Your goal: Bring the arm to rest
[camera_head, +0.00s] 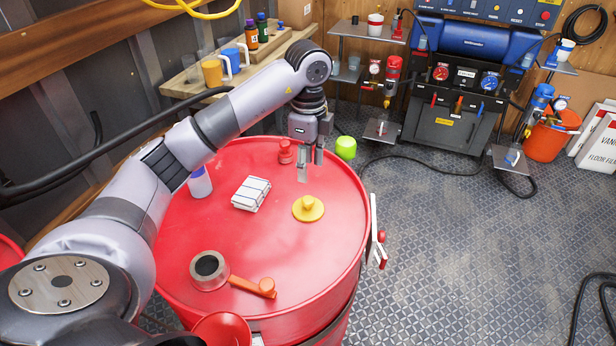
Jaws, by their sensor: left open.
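My left arm reaches in from the left over a red drum (300,240). My left gripper (311,172) hangs pointing down above the drum's far right part, its fingers apart with nothing seen between them. A small red object (286,152) is just left of it in the picture; I cannot tell how far apart they are. A yellow knobbed disc (308,208) lies on the drum top below the gripper. My right gripper does not show.
On the drum are a white block (251,194), a white bottle (200,183), a round dark-topped can (209,269) and an orange tool (254,287). A blue compressor unit (470,42) stands at the back. An orange bucket (548,138) is at right. Metal floor at right is mostly clear.

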